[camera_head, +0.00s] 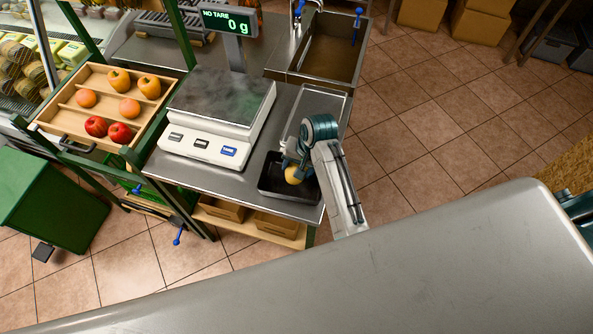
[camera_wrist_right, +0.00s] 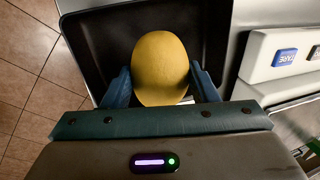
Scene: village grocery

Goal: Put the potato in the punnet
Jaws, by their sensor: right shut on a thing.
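The yellow potato (camera_head: 293,175) is held between the fingers of my right gripper (camera_head: 292,168). In the right wrist view the potato (camera_wrist_right: 160,62) sits between the two blue fingers of the gripper (camera_wrist_right: 160,82), one on each side. My left gripper does not show.
A white scale (camera_head: 215,110) reading 0 g on its display (camera_head: 229,23) stands left of the punnet. A steel tray (camera_head: 318,100) lies behind. A wooden crate (camera_head: 62,122) holds several fruits at the left. A sink (camera_head: 330,55) is at the back.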

